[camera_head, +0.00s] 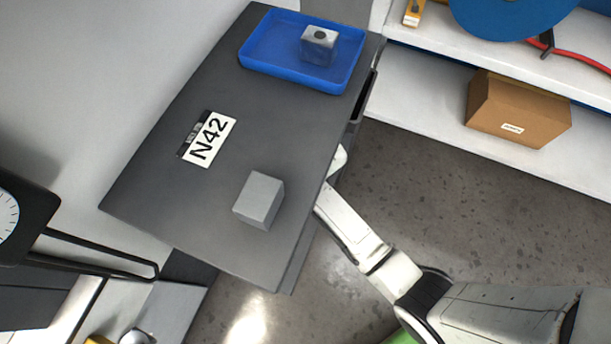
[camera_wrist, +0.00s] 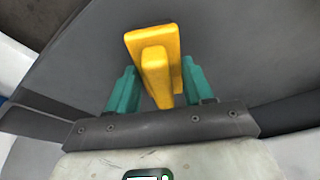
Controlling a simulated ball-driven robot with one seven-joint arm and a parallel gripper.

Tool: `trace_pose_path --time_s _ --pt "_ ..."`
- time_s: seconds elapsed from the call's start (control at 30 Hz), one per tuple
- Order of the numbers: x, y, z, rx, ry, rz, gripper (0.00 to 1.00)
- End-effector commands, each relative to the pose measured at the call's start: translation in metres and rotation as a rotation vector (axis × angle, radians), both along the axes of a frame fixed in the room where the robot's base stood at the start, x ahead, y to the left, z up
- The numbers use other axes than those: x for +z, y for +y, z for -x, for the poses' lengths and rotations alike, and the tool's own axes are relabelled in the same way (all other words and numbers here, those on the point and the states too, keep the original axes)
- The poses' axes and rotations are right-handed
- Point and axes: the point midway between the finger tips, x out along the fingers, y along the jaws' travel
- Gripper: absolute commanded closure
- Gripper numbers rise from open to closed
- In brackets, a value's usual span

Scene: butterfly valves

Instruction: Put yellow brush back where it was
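The yellow brush (camera_wrist: 156,62) shows in the wrist view as a yellow block with a narrower raised part towards the camera. My gripper (camera_wrist: 160,70) has its two teal fingers on either side of the brush, close against it, and looks shut on it. A dark grey surface lies behind the brush; I cannot tell whether they touch. In the head view my arm reaches to the right edge of the dark table (camera_head: 150,205), and the gripper and brush are hidden there.
A blue tray (camera_head: 257,66) holding a grey metal block (camera_head: 318,46) stands at the table's far end. A grey block (camera_head: 259,200) and an N42 label (camera_head: 207,138) lie on the table. A cardboard box (camera_head: 518,108) stands on the white shelf at right.

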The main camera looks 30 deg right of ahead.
Motion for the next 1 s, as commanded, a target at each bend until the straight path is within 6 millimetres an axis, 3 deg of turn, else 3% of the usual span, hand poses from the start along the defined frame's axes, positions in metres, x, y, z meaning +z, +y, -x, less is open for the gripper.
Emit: trace_pose_path --time_s 0.23,0.67,0.87,1.0 --pt "0.000 0.000 0.000 0.000 0.000 0.000 0.25" --pt "0.004 0.000 0.000 0.000 -0.001 0.000 0.24" --pt "0.029 -0.002 0.006 0.000 -0.001 0.001 0.24" --pt "0.058 -0.004 0.015 -0.001 -0.002 0.000 0.24"
